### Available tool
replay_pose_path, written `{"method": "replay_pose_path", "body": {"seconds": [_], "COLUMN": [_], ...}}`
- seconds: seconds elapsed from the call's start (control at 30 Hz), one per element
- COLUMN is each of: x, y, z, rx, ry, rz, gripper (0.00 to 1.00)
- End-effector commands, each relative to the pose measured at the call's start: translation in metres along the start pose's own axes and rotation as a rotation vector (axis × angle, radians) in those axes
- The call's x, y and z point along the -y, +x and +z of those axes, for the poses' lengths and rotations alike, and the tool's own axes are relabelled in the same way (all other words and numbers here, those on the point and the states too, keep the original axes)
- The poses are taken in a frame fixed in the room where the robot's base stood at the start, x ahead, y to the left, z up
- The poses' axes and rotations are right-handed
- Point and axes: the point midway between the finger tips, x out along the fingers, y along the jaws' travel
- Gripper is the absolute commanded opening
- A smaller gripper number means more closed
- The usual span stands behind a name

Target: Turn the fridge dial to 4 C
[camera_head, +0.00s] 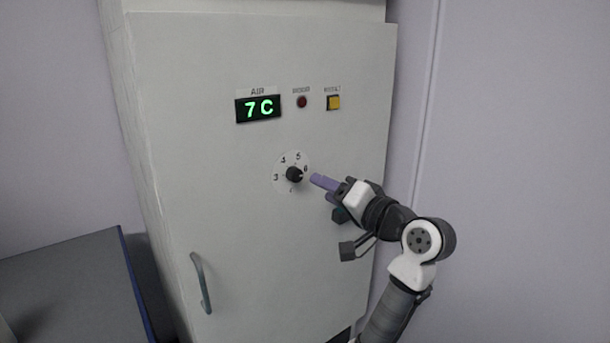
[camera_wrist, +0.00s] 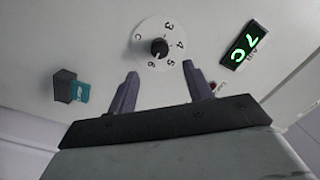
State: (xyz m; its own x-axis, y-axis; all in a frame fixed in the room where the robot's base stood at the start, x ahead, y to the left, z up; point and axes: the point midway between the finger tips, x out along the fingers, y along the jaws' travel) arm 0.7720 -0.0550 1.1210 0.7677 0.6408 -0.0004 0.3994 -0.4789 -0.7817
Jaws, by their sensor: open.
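The fridge dial is a black knob (camera_head: 294,174) on a round white scale marked with numbers from 3 up to about 7, on the pale fridge front. The green display (camera_head: 258,108) above it reads 7 C. My gripper (camera_head: 321,183) is just right of the knob, with its purple fingers apart and nothing between them. In the wrist view the knob (camera_wrist: 159,47) lies beyond the fingertips of my open gripper (camera_wrist: 161,75), roughly centred between them and apart from both. The knob's pointer mark is too small to read surely.
A red lamp (camera_head: 302,102) and a yellow switch (camera_head: 334,102) sit right of the display. A curved door handle (camera_head: 201,283) is lower left. A dark box with a teal part (camera_wrist: 70,88) sticks out from the front near my gripper. A grey table (camera_head: 75,275) stands at left.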

Motion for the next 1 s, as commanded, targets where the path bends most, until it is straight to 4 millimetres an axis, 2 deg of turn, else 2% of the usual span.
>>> {"method": "replay_pose_path", "body": {"seconds": [0.1,0.33,0.5,0.77,0.87,1.0], "x": [0.002,0.001,0.000,0.000,0.000,0.000], "y": [0.027,0.062,0.073,0.074,0.074,0.074], "z": [0.000,0.000,0.000,0.000,0.000,0.000], "rx": [0.005,0.002,0.000,0.000,0.000,-0.001], "ry": [0.002,0.001,-0.001,-0.001,-0.001,-0.001], "rz": [-0.001,0.000,0.000,0.001,0.001,0.000], "gripper": [0.51,0.51,0.51,0.51,0.42,0.23]}}
